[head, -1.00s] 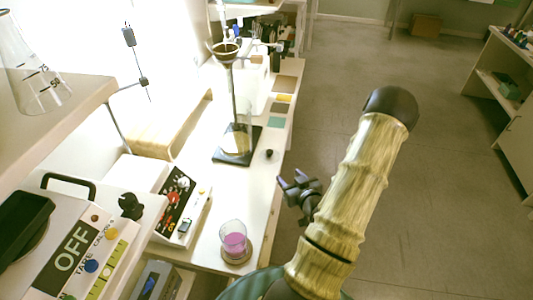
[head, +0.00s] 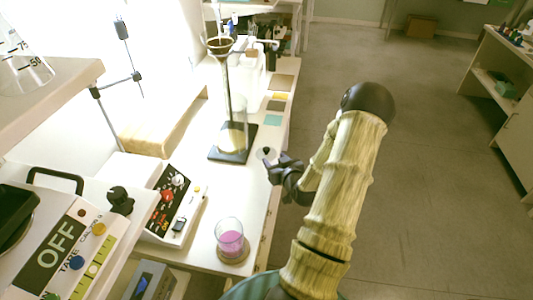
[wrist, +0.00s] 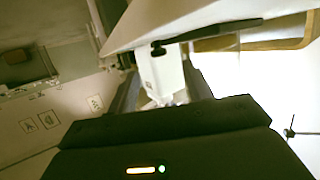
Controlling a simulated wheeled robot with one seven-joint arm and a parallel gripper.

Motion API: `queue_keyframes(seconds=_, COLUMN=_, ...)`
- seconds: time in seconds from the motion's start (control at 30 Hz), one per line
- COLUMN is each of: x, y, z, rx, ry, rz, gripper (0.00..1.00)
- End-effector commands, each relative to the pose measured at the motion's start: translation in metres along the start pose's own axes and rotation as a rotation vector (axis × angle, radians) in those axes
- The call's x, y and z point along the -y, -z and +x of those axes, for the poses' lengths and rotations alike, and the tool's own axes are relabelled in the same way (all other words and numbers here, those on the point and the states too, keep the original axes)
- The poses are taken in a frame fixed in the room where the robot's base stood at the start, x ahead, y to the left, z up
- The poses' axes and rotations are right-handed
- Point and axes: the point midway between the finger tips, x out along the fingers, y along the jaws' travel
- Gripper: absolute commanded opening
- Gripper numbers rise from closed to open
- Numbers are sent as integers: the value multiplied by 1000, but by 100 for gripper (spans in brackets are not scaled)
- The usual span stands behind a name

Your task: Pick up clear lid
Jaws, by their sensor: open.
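What looks like the clear lid, a small pale disc with a dark knob (head: 266,152), lies on the white bench near its right edge in the head view. My gripper (head: 272,168) is dark and open, with its fingers at the bench edge right beside the lid. I cannot tell whether they touch it. In the wrist view the dark gripper body fills the lower part, and I cannot make out the lid between the fingers.
A stand with a black base (head: 233,156), glassware and a funnel (head: 220,46) is close to the lid. A glass of pink liquid (head: 230,237) sits on a round coaster nearer me. A control box (head: 172,205) is at left. Open floor lies right of the bench.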

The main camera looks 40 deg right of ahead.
Motion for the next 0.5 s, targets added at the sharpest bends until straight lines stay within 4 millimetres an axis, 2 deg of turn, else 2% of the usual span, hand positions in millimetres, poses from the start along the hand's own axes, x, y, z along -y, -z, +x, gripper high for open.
queue_keyframes(seconds=0.13, x=1, y=0, z=17, rx=-1, ry=2, rz=0, gripper=50)
queue_keyframes(seconds=0.5, x=0, y=0, z=20, rx=0, ry=1, rz=0, gripper=50)
